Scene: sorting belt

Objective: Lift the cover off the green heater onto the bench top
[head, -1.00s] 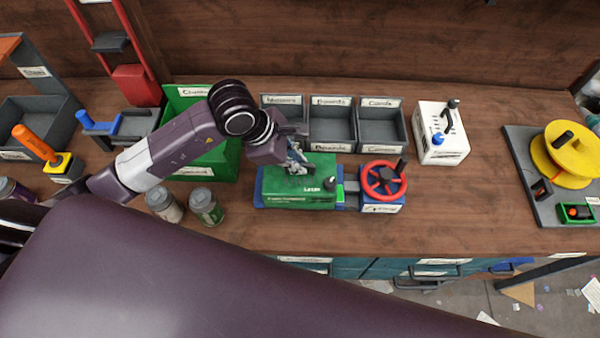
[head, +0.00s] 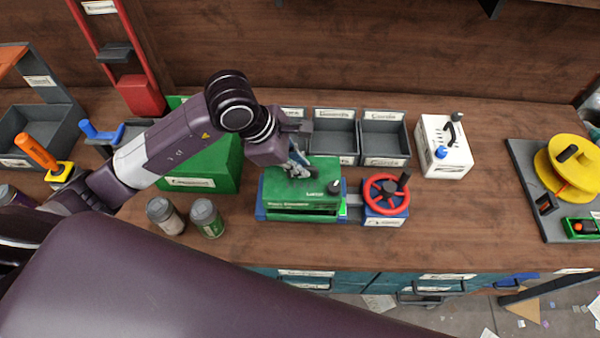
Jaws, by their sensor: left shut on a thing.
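The green heater (head: 303,217) sits on a blue base (head: 260,212) near the middle of the bench top (head: 470,225). Its green cover (head: 300,203) has a white label on the front and a dark knob at the right. My left gripper (head: 298,169) reaches in from the left and is shut on the cover at its top. The cover appears slightly raised, with a dark gap and a green strip under its front edge. The gripper partly hides the grip point. My right gripper is not in view.
A red handwheel (head: 370,187) stands just right of the heater. Two jars (head: 207,218) stand left. A white box (head: 455,158) is behind right. Bench right of the handwheel is clear.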

